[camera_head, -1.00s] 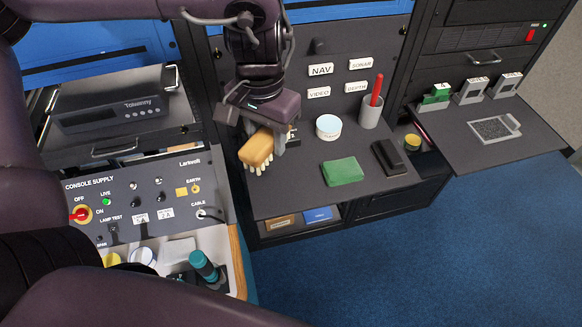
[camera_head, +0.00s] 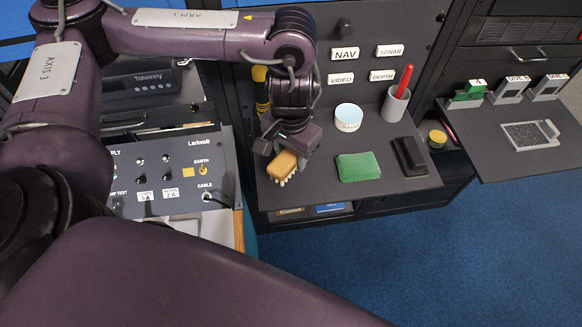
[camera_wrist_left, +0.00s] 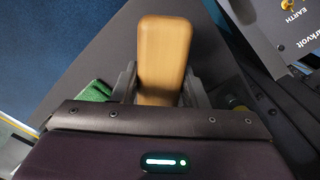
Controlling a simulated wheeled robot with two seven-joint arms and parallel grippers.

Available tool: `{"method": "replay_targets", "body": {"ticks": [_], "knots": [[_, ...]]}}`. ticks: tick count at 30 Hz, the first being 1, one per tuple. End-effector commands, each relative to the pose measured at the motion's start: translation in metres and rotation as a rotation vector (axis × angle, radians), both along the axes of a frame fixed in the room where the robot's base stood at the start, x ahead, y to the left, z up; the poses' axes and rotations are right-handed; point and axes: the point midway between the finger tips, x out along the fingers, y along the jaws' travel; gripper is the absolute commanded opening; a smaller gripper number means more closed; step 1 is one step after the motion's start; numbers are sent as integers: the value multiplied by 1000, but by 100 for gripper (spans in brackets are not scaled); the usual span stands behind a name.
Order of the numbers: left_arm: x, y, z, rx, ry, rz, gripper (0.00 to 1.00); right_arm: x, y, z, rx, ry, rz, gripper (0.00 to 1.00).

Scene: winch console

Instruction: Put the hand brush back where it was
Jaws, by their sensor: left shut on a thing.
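The hand brush (camera_head: 283,166) has a tan wooden back and pale bristles pointing down. My left gripper (camera_head: 291,153) is shut on it, over the left front part of the dark shelf (camera_head: 328,187). I cannot tell whether the bristles touch the shelf. In the left wrist view the brush's wooden back (camera_wrist_left: 164,55) sits between the two fingers (camera_wrist_left: 160,88), its far end sticking out past them. The bristles are hidden there. My right gripper is not in view.
On the shelf stand a green block (camera_head: 358,167), a black block (camera_head: 409,156), a white-and-blue tub (camera_head: 348,117) and a grey cup (camera_head: 395,103) with a red stick. A black-and-yellow item (camera_head: 261,90) stands behind my gripper. A control panel (camera_head: 172,170) is at left.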

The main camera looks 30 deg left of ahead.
Motion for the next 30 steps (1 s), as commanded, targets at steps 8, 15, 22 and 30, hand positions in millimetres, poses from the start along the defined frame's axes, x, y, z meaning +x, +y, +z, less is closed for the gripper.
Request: {"method": "replay_targets", "body": {"ticks": [8, 15, 22, 30], "knots": [[0, 0, -28, -1, 2, 2, 18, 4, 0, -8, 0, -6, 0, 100], [0, 0, -49, -1, -1, 1, 18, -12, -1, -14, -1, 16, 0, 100], [0, 0, -49, 0, -2, 0, 18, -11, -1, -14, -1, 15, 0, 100], [0, 0, -52, 0, -1, 0, 59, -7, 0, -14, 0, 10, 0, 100]]}}
